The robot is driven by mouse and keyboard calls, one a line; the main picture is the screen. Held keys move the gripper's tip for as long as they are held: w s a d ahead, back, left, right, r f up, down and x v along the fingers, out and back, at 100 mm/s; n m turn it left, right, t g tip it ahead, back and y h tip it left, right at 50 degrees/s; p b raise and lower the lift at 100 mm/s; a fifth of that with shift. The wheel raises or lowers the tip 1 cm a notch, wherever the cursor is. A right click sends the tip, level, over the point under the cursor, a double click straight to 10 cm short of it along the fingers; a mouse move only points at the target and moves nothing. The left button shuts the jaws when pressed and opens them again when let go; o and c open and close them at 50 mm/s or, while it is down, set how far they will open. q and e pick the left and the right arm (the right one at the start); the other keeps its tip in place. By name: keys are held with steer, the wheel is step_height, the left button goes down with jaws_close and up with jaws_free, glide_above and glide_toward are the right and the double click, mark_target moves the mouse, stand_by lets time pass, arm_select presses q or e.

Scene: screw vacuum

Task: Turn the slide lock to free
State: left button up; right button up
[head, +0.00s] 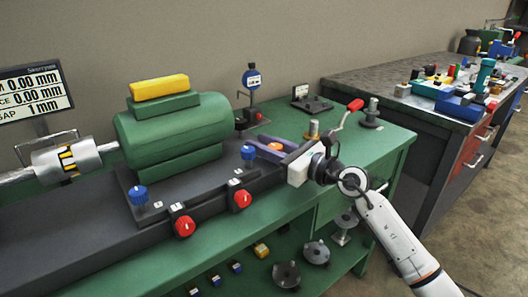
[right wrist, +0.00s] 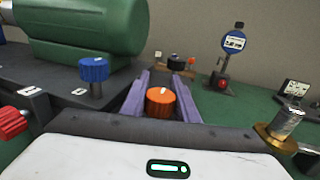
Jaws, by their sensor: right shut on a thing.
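An orange knob with a pale mark on top (right wrist: 160,101) stands between the two purple fingers of my right gripper (right wrist: 160,78) in the right wrist view. The knob also shows in the head view (head: 275,146), partly hidden by the fingers. My right gripper (head: 262,152) comes in from the right, low over the right end of the dark bed, and is shut on this knob. No label on the knob can be read, so I cannot tell its setting. My left gripper is not in view.
Blue knobs (head: 138,195) and red knobs (head: 183,226) stand on the dark bed (head: 90,228) left of the gripper, below a green motor (head: 175,130). A dial gauge (head: 252,80) stands behind. A red-handled crank (head: 350,112) is close right of the gripper.

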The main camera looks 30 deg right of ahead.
steer(key=shift+f+y+b, duration=0.1)
steer(key=shift+y+b, duration=0.2)
steer(key=shift+b, duration=0.05)
steer(key=o, duration=1.1)
steer(key=shift+c, duration=0.2)
steer(key=shift+s, duration=0.15)
